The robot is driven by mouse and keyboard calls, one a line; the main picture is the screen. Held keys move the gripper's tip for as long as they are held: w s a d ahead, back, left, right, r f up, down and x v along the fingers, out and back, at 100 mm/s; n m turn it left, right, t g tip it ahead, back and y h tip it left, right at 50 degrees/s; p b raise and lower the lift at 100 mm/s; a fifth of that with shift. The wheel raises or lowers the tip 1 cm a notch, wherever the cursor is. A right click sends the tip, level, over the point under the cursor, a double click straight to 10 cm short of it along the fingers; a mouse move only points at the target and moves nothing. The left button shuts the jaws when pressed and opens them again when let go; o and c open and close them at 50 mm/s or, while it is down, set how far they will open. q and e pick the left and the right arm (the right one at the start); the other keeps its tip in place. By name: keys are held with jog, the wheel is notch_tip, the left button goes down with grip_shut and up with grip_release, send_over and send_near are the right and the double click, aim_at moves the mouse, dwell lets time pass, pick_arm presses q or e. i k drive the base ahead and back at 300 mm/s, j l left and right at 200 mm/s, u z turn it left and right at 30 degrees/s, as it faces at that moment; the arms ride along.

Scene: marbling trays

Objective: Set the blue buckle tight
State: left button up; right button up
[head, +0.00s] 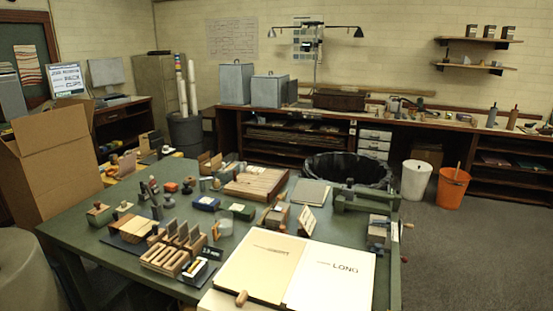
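I cannot make out a blue buckle in the head view; the items on the green table (80,240) are small and crowded. A small dark blue block or box (207,203) lies near the table's middle, beside a dark green one (242,211). Whether either bears a buckle I cannot tell. Neither of my grippers shows in this view.
A cardboard box (45,165) stands left. Open floor (470,255) lies right.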

aim_at(388, 221)
jog(key=i+l+u, duration=0.1)
jog(key=l+u, duration=0.15)
jog(key=l, duration=0.7)
jog(key=l+u, duration=0.25)
jog(key=l, duration=0.7)
